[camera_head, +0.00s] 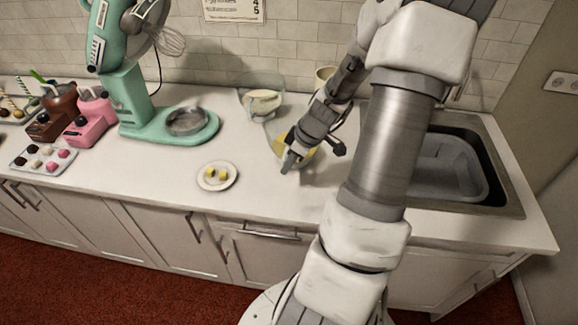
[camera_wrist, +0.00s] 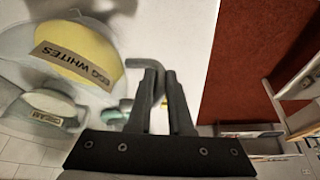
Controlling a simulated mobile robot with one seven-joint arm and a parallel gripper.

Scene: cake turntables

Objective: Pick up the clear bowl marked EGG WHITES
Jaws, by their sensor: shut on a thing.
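The clear bowl marked EGG WHITES (camera_wrist: 82,58) shows at the upper left of the wrist view, with yellow contents and a tan label. In the head view this clear bowl (camera_head: 309,155) is partly hidden behind my gripper (camera_head: 290,163), near the back of the white counter. In the wrist view my gripper (camera_wrist: 160,80) has its two dark fingers close together beside the bowl. I cannot tell whether the bowl is off the counter.
Another clear bowl with cream contents (camera_head: 262,103) stands behind, left of my gripper. A plate with yellow pieces (camera_head: 217,176) lies in front. A mint stand mixer (camera_head: 125,100) is left, and a sink (camera_head: 455,165) is right. The front counter is mostly clear.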

